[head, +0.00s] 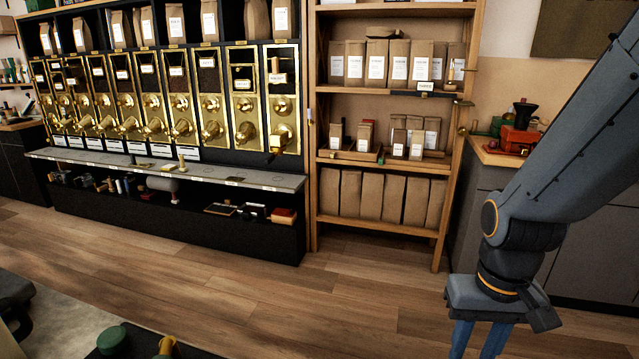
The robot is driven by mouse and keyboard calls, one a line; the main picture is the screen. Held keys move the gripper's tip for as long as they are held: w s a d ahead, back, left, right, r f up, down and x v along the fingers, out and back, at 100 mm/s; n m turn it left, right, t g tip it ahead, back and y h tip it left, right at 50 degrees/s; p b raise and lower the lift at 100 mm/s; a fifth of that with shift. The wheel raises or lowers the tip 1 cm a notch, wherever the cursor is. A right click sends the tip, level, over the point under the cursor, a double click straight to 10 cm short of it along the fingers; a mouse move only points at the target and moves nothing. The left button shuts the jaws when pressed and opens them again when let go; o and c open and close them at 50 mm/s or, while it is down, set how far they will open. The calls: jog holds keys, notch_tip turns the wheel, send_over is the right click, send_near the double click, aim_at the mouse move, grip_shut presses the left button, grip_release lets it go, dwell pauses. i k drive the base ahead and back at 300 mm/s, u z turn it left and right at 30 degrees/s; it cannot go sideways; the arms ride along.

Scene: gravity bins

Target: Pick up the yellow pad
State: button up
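I cannot make out a yellow pad for certain. A small flat yellowish item (143,165) lies on the grey ledge (225,181) below the brass bins, too small to identify. A small upright yellowish item (181,162) stands to its right on the same ledge. My gripper (480,345) is at the lower right, pointing down, far from the ledge. Its two blue fingers are apart with a gap between them, and nothing shows in the gap. The fingertips are at or past the bottom edge of the picture.
A wooden shelf (312,190) with several paper bags stands right of the brass bins (210,100). A grey cabinet (590,265) stands behind my arm. A dark surface with a green round object (111,339) is at the bottom left. The wooden floor (330,300) between is clear.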

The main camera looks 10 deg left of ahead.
aim_at(182, 169)
jog(key=i, duration=2.65)
jog(key=u, duration=2.5)
jog(key=i, duration=1.25)
jog(key=z, duration=0.8)
